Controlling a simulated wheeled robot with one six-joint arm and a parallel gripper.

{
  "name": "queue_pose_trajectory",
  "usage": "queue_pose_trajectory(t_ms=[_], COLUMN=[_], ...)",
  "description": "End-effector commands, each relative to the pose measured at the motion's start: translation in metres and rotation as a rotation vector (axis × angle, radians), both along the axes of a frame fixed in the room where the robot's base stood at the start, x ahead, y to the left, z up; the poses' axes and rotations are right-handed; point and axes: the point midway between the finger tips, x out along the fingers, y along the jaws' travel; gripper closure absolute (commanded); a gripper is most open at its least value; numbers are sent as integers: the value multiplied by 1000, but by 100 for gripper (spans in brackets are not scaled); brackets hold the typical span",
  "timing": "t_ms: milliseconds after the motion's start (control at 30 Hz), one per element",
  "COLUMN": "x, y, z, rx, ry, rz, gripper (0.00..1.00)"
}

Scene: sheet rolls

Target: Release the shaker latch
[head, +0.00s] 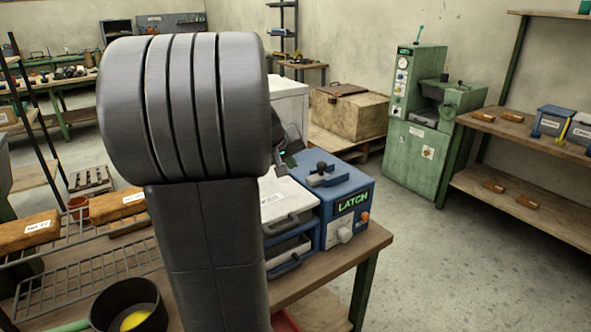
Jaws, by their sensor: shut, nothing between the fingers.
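A blue box (333,216) labelled LATCH in green stands on the wooden bench at the centre. A blue plate with a black knob (321,168) sits on its top. A pale round knob (345,235) and an orange button are on its front. Left of it is a blue and white unit with a white lid (289,205), a partly hidden label and front handles. My gripper (290,158) shows only in part behind my large grey arm, near the back left of the box top. It is shut and empty. Whether it touches anything cannot be told.
A wire rack (85,280) with brown blocks and a dark pot (130,306) is at left. A green machine (419,120) stands behind at right. Shelves (520,150) line the right wall. The floor right of the bench is clear.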

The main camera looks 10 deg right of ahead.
Motion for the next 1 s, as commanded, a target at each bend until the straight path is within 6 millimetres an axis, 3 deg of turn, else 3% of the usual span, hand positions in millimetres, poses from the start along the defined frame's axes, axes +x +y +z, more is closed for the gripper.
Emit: queue_pose_trajectory(t_ms=[233,633,833,1000], x=[-14,-16,-11,1], y=[13,15,10,-3], z=[23,26,17,-5], rx=[2,1,0,1], ry=[-3,0,4,5], rz=[0,-1,-2,-3], gripper=[100,100,100,100])
